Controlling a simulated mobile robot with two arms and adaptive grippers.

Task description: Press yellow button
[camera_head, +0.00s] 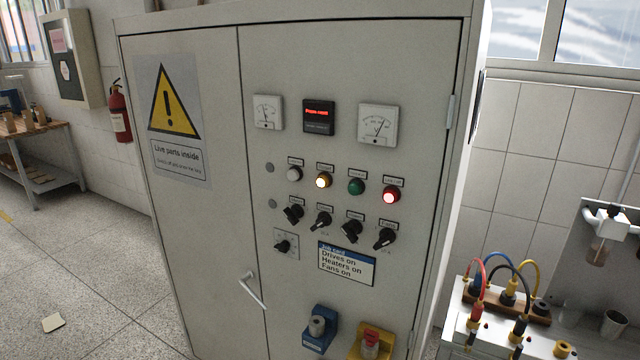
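The yellow button (323,180) is a small round lit button on the right door of a tall grey cabinet (215,240). It sits in a row between a white button (294,174) on its left and a green button (356,186) on its right. A lit red button (391,195) is at the row's right end. Neither of my grippers shows in the head view, and nothing covers the yellow button.
Black rotary knobs (321,221) sit below the buttons, and two dials and a display (319,117) above. A door handle (252,290) sticks out at lower left. A bench (470,345) with cables stands at right. Floor at left is mostly clear.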

